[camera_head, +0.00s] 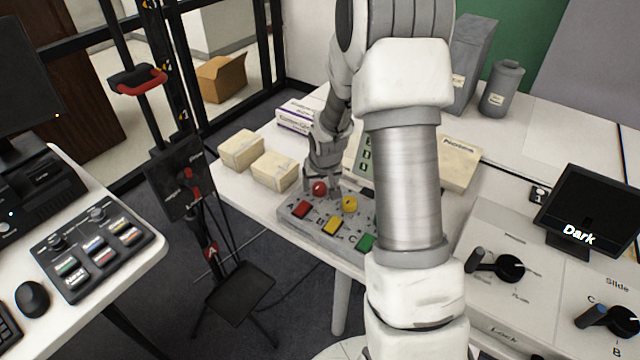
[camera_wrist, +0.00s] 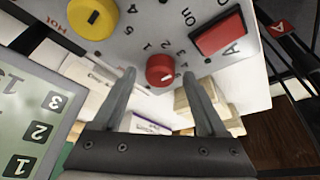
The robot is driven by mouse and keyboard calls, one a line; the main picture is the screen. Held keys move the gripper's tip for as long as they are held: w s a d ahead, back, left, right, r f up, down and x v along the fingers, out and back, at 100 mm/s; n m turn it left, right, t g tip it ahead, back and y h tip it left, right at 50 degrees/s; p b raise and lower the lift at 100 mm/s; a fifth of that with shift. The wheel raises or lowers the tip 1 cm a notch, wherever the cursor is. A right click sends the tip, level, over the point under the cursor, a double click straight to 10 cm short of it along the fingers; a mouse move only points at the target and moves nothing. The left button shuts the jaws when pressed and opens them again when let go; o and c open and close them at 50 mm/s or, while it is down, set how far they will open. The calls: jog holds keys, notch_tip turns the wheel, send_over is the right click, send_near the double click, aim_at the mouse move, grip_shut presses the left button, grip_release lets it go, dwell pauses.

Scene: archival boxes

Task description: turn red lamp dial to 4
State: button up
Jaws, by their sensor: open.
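The red lamp dial (camera_head: 319,188) is a round knob on a grey control panel (camera_head: 290,219). In the wrist view the red dial (camera_wrist: 160,70) lies between my gripper's two fingertips (camera_wrist: 158,76), with a gap on each side. A small pale mark shows near the dial's lower right edge. Small digits curve around it, but which one it points to I cannot tell. In the head view my gripper (camera_head: 322,187) is open, down over the panel at the red dial. The yellow dial (camera_head: 349,203) sits to its right; it also shows in the wrist view (camera_wrist: 92,18).
Red (camera_head: 301,209), yellow (camera_head: 331,225) and green (camera_head: 366,241) switches line the panel's front. Pale boxes (camera_head: 275,170) stand left of it on the white table. A display (camera_wrist: 30,115) with lettered or numbered tiles stands beside the panel. My arm hides the panel's right part.

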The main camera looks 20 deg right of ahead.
grip_shut()
jog(key=shift+f+m+b, duration=0.1)
jog(key=shift+m+b, duration=0.2)
jog(key=shift+b, duration=0.2)
jog(key=shift+a+m+b, duration=0.1)
jog(key=shift+m+b, duration=0.2)
jog(key=shift+a+m+h+b, duration=0.1)
jog(key=shift+m+h+b, duration=0.4)
jog(key=shift+m+b, duration=0.35)
jog(key=shift+m+g+h, duration=0.4)
jog(key=shift+m, duration=0.75)
jog(key=shift+m+g+h+p, duration=0.3)
jog(key=shift+m+g+p, duration=0.15)
jog(key=shift+m, duration=0.75)
jog(key=shift+w+m, duration=0.1)
jog(key=shift+m, duration=0.2)
